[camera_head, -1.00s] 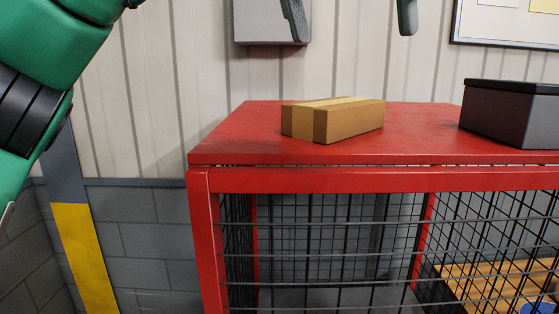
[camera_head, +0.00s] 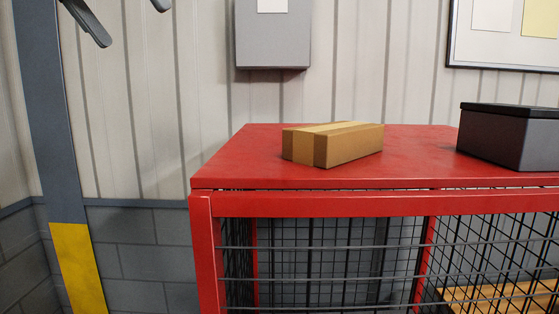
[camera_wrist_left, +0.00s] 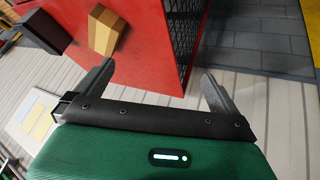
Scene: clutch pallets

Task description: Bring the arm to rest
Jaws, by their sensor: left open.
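My left gripper (camera_head: 128,14) shows at the top left of the head view, in front of the wall. Only its finger ends are in the picture. In the left wrist view its two fingers (camera_wrist_left: 160,88) are spread apart with nothing between them. The rest of the left arm is outside the head view. My right gripper is in neither view.
A cardboard box (camera_head: 332,144) lies on a red mesh-sided cage (camera_head: 235,171), with a dark grey lidded box (camera_head: 508,138) at its right. A grey wall box (camera_head: 273,35) and a framed board (camera_head: 505,35) hang behind. A grey-yellow post (camera_head: 50,150) stands left.

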